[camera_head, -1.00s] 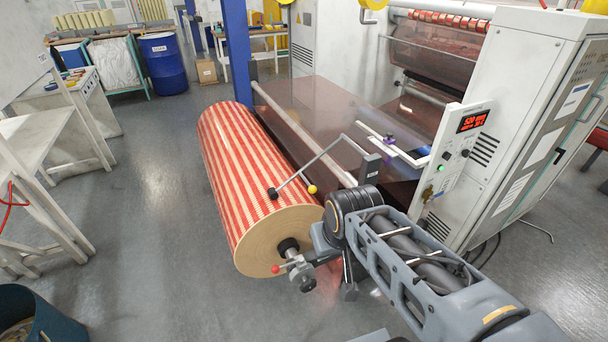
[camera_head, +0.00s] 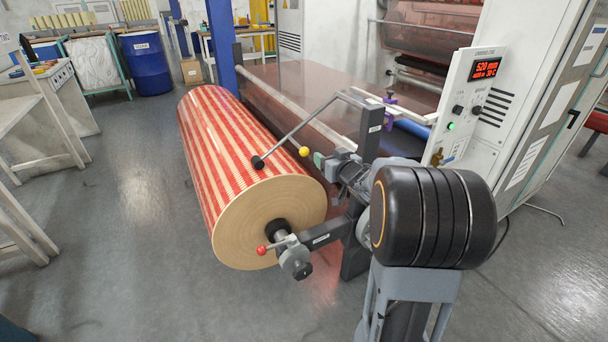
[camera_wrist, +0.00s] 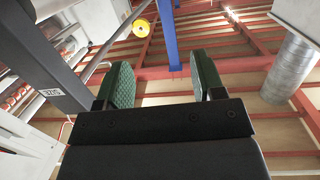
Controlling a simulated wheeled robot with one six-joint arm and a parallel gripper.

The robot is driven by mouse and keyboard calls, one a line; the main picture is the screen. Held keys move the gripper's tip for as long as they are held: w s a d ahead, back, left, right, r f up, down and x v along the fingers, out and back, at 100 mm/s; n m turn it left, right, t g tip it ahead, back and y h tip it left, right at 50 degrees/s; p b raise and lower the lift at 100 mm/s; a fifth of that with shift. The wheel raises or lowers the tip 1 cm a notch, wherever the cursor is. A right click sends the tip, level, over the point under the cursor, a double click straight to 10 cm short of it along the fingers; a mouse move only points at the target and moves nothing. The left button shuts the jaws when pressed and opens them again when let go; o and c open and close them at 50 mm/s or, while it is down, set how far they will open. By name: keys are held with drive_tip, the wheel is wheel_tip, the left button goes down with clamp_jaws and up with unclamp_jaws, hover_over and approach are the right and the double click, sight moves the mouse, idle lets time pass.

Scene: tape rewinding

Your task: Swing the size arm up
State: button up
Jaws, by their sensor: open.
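The size arm (camera_head: 305,125) is a grey bent rod in the head view. It runs from a dark post (camera_head: 368,135) down to the left, and its black end (camera_head: 258,162) is at the striped roll's upper surface. A yellow knob (camera_head: 304,151) sits beside the rod. My gripper (camera_head: 322,157) is just right of the knob, partly hidden by my arm; contact cannot be told. In the wrist view my gripper (camera_wrist: 163,76) has its green pads wide apart with nothing held between them. A post labelled SIZE (camera_wrist: 50,92) is left of it.
The red-striped roll (camera_head: 235,150) lies on a shaft with a red-knobbed lever (camera_head: 262,250). The machine's panel (camera_head: 470,105) with a red display stands right. A blue column (camera_head: 222,45) and blue barrel (camera_head: 146,62) are behind.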

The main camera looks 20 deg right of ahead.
sight(307, 153)
wheel_tip(307, 153, down, 5)
drive_tip(key=n+t+y+b, duration=0.1)
drive_tip(key=y+b, duration=0.2)
drive_tip(key=x, duration=0.4)
drive_tip(key=b+x, duration=0.1)
drive_tip(key=x, duration=0.4)
drive_tip(key=b+x, duration=0.1)
drive_tip(key=x, duration=0.4)
drive_tip(key=shift+d+f, duration=0.1)
drive_tip(key=shift+d, duration=0.2)
drive_tip(key=shift+c, duration=0.3)
clamp_jaws()
